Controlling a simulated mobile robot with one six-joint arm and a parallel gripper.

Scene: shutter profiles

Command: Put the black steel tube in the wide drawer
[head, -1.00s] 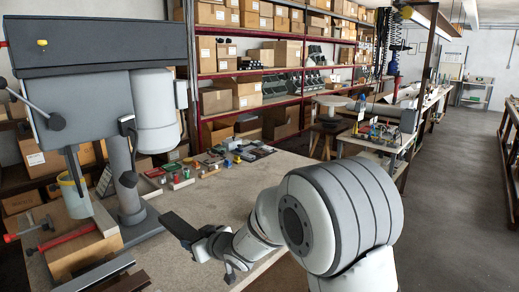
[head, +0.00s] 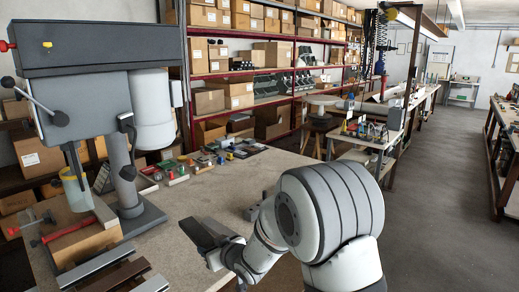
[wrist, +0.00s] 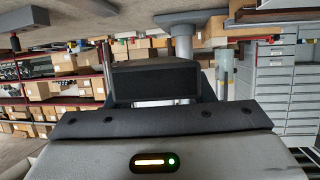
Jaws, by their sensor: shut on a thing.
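The black steel tube (head: 203,234) is a short, dark, rectangular length held out above the bench at the lower middle of the head view. In the wrist view its dark end face (wrist: 155,83) is straight ahead of the gripper. My gripper (head: 218,250) is shut on the tube near its lower right end; the fingers are mostly hidden by the tube and the gripper body. A grey cabinet with several drawers (wrist: 288,92) shows at the right of the wrist view. I cannot tell which drawer is the wide one. No cabinet shows in the head view.
The bench (head: 215,190) is largely bare in the middle. Small parts (head: 235,150) lie along the back. An open aisle (head: 430,190) runs on the right.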

